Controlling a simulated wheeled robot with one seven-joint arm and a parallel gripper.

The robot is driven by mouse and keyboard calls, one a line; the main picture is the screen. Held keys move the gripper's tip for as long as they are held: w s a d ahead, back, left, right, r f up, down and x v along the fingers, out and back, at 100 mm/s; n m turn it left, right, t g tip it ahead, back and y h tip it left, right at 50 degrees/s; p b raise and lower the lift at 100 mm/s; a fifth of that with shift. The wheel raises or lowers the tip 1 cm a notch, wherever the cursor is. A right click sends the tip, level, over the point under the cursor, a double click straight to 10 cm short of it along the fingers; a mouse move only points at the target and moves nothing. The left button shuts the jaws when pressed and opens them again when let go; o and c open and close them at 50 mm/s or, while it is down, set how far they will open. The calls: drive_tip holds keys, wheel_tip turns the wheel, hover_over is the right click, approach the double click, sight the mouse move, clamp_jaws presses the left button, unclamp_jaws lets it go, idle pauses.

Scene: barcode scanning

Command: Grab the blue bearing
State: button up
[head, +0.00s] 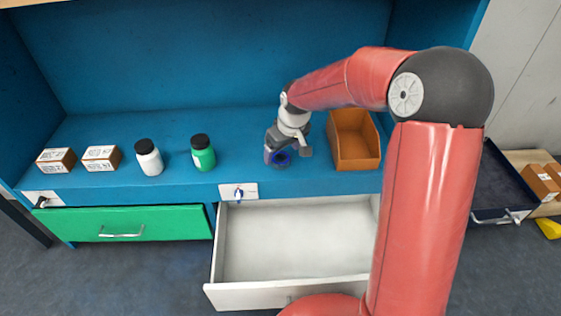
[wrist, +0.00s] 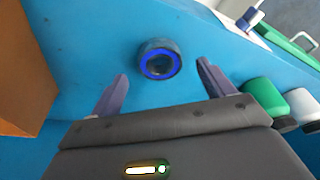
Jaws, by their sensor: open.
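The blue bearing (head: 281,158) is a dark ring with a bright blue face, lying on the blue worktop. In the wrist view the blue bearing (wrist: 160,62) sits just beyond and between the fingertips. My gripper (head: 288,152) is over the worktop at the bearing, pointing down. In the wrist view my gripper (wrist: 161,70) is open, with one finger to each side of the bearing and a visible gap on both sides. I cannot tell exactly how high the fingertips are above the worktop.
An orange bin (head: 355,142) stands close right of my gripper. A green bottle (head: 203,153), a white bottle (head: 148,158) and two boxes (head: 100,158) stand to the left. A white drawer (head: 290,245) is open below; a green drawer (head: 122,223) is at left.

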sight(281, 160)
drive_tip(key=x, duration=0.2)
drive_tip(key=shift+w+f, duration=0.1)
drive_tip(key=shift+f, duration=0.3)
drive_tip(key=shift+c, duration=0.4)
